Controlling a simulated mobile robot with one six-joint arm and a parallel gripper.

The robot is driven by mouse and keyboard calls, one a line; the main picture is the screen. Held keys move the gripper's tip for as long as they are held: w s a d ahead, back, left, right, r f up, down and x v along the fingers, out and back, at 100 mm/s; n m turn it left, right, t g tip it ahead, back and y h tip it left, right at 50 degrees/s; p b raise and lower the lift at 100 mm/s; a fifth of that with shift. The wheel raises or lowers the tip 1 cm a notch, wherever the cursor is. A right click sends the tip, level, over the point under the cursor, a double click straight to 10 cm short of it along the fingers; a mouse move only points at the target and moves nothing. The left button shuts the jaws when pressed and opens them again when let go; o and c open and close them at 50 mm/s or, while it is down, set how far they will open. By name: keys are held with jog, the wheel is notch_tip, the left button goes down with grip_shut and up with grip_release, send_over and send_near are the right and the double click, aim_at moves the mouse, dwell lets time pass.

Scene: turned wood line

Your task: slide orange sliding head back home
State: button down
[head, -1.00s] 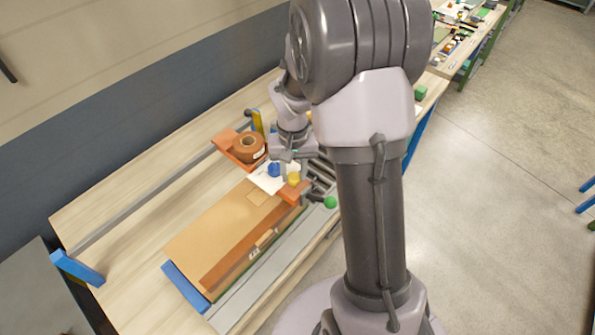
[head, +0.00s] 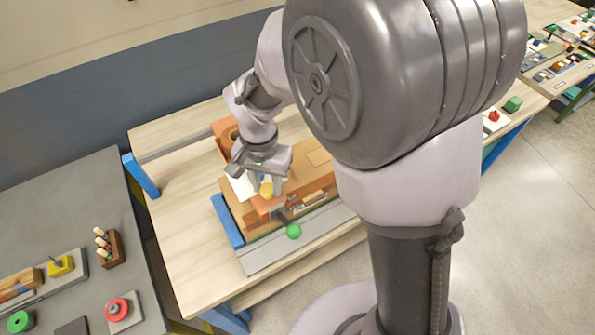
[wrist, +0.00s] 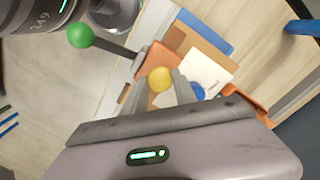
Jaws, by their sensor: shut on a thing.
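The orange sliding head (head: 262,207) is near the left, blue-edged end of the cardboard box (head: 318,171), on the grey track (head: 309,233). It carries a yellow knob (head: 267,189). A dark lever with a green ball (head: 293,231) sticks out at its front. My gripper (head: 262,183) is shut on the yellow knob from above. In the wrist view the yellow knob (wrist: 160,78) sits between the two fingers of my gripper (wrist: 159,92). Orange surface of the sliding head (wrist: 168,48) shows beside it. My wrist hides part of the head.
A blue end strip (head: 227,222) lies just left of the head. White paper (wrist: 208,70) and a blue knob (wrist: 197,92) are close to my fingers. Behind stand an orange tape holder (head: 222,128) and a rail with a blue bracket (head: 140,175). A grey table (head: 60,215) stands left.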

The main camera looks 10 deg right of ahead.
jog(key=s+a, duration=0.3)
jog(key=a, duration=0.6)
jog(key=s+a+b, duration=0.1)
jog(key=s+a, duration=0.2)
jog(key=a, duration=0.6)
jog(key=shift+s, duration=0.25)
jog(key=shift+r, duration=0.1)
jog(key=c, duration=1.2)
grip_release()
jog(key=shift+o, duration=1)
jog(key=shift+a, duration=0.2)
jog(key=shift+d, duration=0.15)
notch_tip(320, 180, up, 17)
jog(key=p, duration=0.4)
jog(key=shift+r, duration=0.15)
